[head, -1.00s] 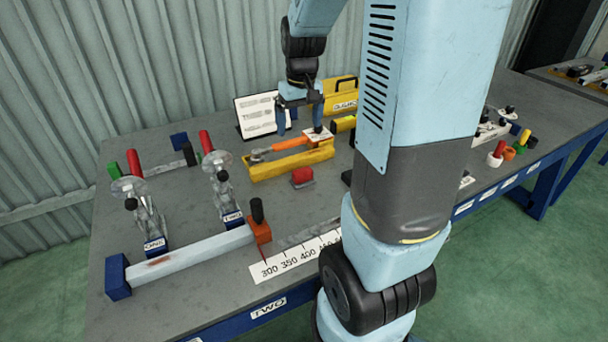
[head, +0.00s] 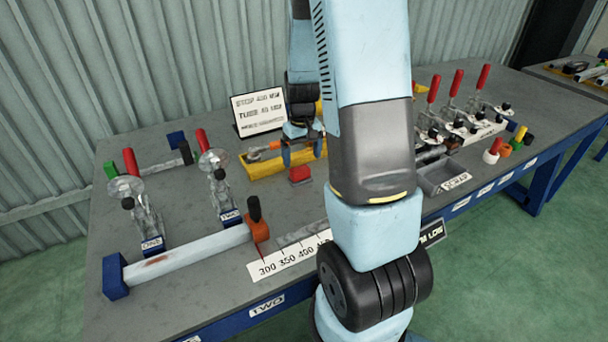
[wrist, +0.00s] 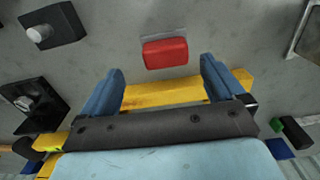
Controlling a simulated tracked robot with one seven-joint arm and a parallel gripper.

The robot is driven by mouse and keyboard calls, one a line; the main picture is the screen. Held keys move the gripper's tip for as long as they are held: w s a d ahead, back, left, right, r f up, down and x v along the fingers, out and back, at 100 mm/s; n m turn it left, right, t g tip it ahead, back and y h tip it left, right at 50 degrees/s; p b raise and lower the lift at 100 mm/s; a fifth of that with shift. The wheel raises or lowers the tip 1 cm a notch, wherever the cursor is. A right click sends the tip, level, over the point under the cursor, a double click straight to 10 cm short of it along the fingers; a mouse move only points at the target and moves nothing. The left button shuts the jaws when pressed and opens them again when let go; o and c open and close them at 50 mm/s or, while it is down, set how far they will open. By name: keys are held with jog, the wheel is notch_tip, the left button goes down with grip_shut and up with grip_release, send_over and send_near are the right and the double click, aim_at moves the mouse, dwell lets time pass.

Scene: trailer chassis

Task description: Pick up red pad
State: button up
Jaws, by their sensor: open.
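The red pad (head: 300,173) is a small red block with a grey base, lying on the grey bench in front of the yellow tray. In the wrist view the red pad (wrist: 165,53) lies ahead of the fingertips, between their lines and apart from them. My gripper (head: 302,153) hangs above the bench at the yellow tray, just behind the pad. In the wrist view my gripper (wrist: 161,80) shows two blue fingers spread wide, with nothing between them but the tray below.
The yellow tray (head: 262,167) lies beneath my gripper. A white sign (head: 258,112) stands behind it. Toggle clamps (head: 222,190) and a pale bar (head: 190,253) are at the left. A grey bin (head: 440,178) is at the right. Bare bench surrounds the pad's left side.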

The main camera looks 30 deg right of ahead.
aim_at(299, 168)
jog(key=shift+w+a+f, duration=0.1)
jog(key=shift+a+f, duration=0.1)
jog(key=shift+f, duration=1.2)
jog(key=shift+a+f, duration=0.2)
jog(key=shift+f, duration=1.2)
jog(key=shift+c, duration=0.2)
jog(key=c, duration=1.1)
jog(key=shift+r, duration=0.15)
